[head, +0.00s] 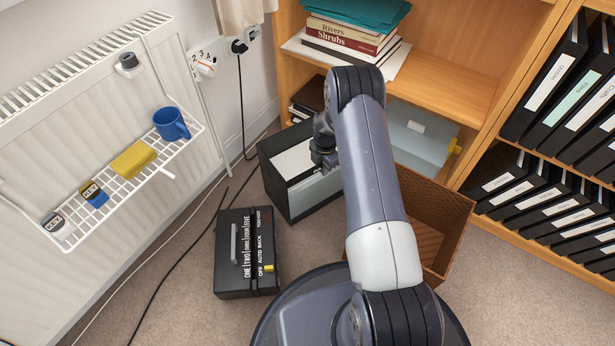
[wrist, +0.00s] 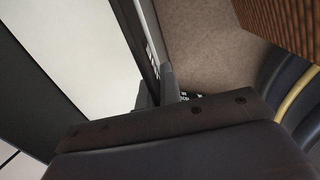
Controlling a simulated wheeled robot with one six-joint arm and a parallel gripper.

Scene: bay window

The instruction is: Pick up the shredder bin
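The shredder bin (head: 307,193) is a black box with a pale inside and a grey front panel. In the head view it stands by the wall, left of my arm, at or near floor level. My gripper (head: 325,157) is at its right rim, partly hidden by my arm. In the wrist view the bin's pale inside (wrist: 75,55) fills the left. My gripper's grey fingers (wrist: 157,92) sit close together on both sides of its dark wall and appear shut on it. I cannot tell whether the bin is raised.
The black shredder head (head: 232,275) with its switch labels lies on the carpet in front of the bin. A brown wicker basket (head: 452,213) stands right of my arm. A bookcase (head: 455,85) is behind, a radiator (head: 85,120) at left. Cables cross the floor at left.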

